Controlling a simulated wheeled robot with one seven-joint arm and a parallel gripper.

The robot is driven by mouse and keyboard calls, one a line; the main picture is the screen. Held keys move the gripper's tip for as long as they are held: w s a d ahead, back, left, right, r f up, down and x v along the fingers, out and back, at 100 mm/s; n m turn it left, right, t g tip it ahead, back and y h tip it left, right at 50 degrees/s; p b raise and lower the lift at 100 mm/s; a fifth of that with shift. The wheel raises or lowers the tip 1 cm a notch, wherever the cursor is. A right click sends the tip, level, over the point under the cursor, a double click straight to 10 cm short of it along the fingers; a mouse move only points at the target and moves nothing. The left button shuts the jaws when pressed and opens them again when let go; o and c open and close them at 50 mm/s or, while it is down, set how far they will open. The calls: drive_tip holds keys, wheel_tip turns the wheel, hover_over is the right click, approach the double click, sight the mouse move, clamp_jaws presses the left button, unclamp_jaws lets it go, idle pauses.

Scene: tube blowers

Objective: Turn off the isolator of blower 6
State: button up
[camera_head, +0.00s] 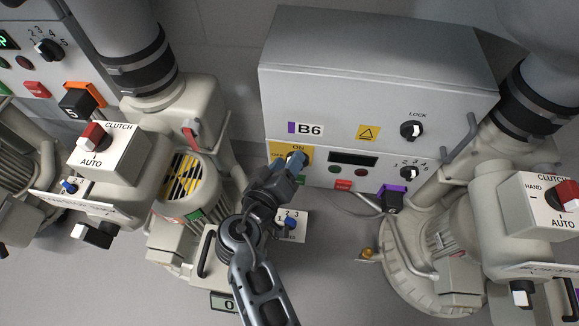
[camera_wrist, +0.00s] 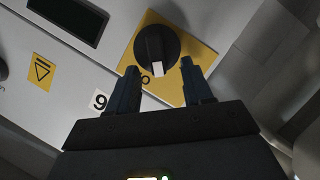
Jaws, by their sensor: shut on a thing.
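The B6 box's isolator is a black round knob on a yellow plate (camera_head: 277,149). In the wrist view the knob (camera_wrist: 155,48) shows its white mark toward a partly hidden label that begins with "O"; in the head view the label above the knob reads "ON". My gripper (camera_head: 296,159) reaches up to this plate and covers most of the knob in the head view. In the wrist view my gripper's two fingers (camera_wrist: 159,70) stand apart, one at each side of the knob, shut on it. The exact contact at the fingertips is hard to see.
The grey B6 box (camera_head: 375,70) has a LOCK knob (camera_head: 411,130), a dark display (camera_head: 353,159) and a red button (camera_head: 343,185). A grey bar handle (camera_head: 461,137) is at its right. Blower machinery with CLUTCH boxes stands left (camera_head: 107,149) and right (camera_head: 545,204).

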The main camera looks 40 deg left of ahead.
sight(292, 142)
drive_tip(key=shift+a+f+n+t+h, duration=0.2)
drive_tip(key=shift+n+t, duration=0.15)
drive_tip(key=shift+n, duration=0.3)
drive_tip(key=shift+a+f+n+t+h, duration=0.1)
drive_tip(key=shift+f+n+t+h, duration=0.2)
drive_tip(key=shift+n, duration=0.35)
drive_tip(key=shift+r, duration=0.1)
drive_tip(key=o, duration=0.7)
drive_tip(key=shift+s, duration=0.1)
wheel_tip(292, 142, up, 4)
drive_tip(key=shift+r+p, duration=0.25)
drive_tip(key=shift+p, duration=1)
drive_tip(key=d+r+p, duration=0.1)
drive_tip(key=d+r, duration=0.1)
drive_tip(key=d, duration=0.2)
drive_tip(key=d+r+p, duration=0.2)
drive_tip(key=d, duration=0.1)
drive_tip(key=d+r+p, duration=0.2)
drive_tip(key=d, duration=0.2)
drive_tip(key=shift+w+d+r, duration=0.2)
drive_tip(key=shift+w+d, duration=0.1)
